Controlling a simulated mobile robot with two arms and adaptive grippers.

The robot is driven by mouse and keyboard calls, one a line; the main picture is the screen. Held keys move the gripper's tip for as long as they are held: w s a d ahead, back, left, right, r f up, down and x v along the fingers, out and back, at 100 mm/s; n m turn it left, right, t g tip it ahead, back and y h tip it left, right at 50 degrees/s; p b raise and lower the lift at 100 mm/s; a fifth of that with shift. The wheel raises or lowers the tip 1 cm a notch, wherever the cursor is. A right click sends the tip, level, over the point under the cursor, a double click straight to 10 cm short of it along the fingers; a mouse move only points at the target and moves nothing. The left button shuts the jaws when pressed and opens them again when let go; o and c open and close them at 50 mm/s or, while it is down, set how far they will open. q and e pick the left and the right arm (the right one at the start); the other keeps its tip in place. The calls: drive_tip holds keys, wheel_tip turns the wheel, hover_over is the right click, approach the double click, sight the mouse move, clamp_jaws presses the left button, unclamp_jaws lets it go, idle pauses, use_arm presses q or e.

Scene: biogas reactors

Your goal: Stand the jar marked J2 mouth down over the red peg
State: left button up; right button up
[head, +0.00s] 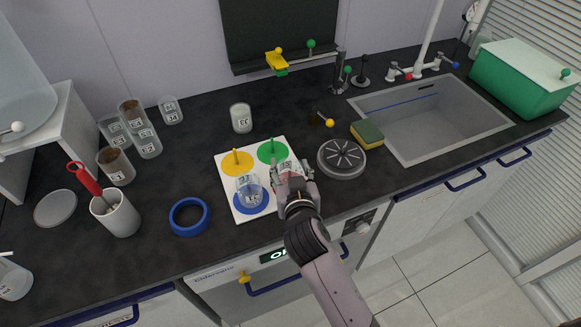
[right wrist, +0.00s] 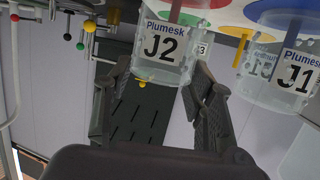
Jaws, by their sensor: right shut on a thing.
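The clear jar J2 (right wrist: 164,45) is between the fingers of my right gripper (right wrist: 150,95), which is shut on it. Its label reads upright in the inverted right wrist view, so the jar is mouth down. It is at the red disc (right wrist: 208,3) of the white board (head: 228,160); a dark reddish bar shows at its mouth, perhaps the red peg. Whether the rim touches the board I cannot tell. In the head view my right gripper (head: 293,185) hides much of the jar (head: 291,166) and the disc. My left gripper is not in view.
Jar J1 (head: 249,188) stands mouth down on the blue disc beside J2. The yellow peg (head: 236,157) and green peg (head: 271,146) are bare. A round grey plate (head: 341,158) lies close right. Another jar (head: 241,118) stands behind the board; a blue ring (head: 189,216) lies left.

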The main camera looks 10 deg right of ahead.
drive_tip(key=o, duration=1.3)
drive_tip(key=v, duration=1.2)
